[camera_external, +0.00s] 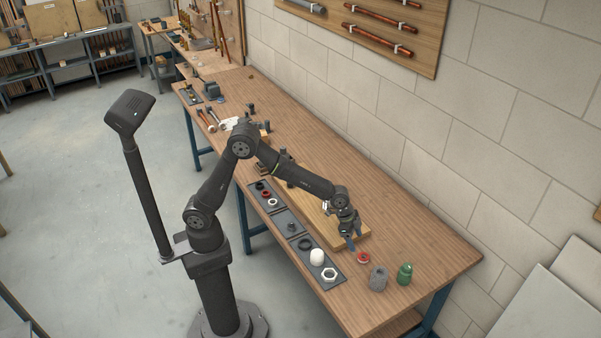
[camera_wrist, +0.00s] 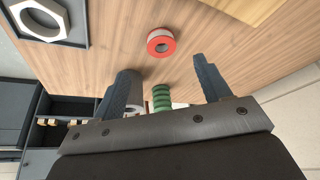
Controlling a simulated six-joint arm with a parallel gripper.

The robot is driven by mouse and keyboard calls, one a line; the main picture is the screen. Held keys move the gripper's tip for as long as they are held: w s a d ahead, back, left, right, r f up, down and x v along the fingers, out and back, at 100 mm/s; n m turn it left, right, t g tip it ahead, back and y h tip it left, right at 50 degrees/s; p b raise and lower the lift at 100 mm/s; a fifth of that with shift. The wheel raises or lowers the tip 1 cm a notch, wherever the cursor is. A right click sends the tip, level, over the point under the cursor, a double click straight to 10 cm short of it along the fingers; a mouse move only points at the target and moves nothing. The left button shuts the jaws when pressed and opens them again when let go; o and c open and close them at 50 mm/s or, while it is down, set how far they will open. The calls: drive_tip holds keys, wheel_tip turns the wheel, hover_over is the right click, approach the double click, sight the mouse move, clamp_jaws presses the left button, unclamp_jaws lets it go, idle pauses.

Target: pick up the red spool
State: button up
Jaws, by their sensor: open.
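The spool is apart from both fingers and fully visible.
A grey cylinder (camera_external: 378,278) and a green ribbed bottle-like part (camera_external: 404,273) stand right of the spool. A dark tray (camera_external: 327,265) with a white cap (camera_external: 317,257) and a hex nut (camera_external: 329,275) lies to its left. A wooden board (camera_external: 320,215) lies under my forearm.

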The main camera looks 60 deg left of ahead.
sight(360, 255)
drive_tip(key=x, duration=0.8)
drive_tip(key=shift+w+f, duration=0.15)
drive_tip(key=shift+f, duration=0.25)
drive_tip(key=c, duration=1.1)
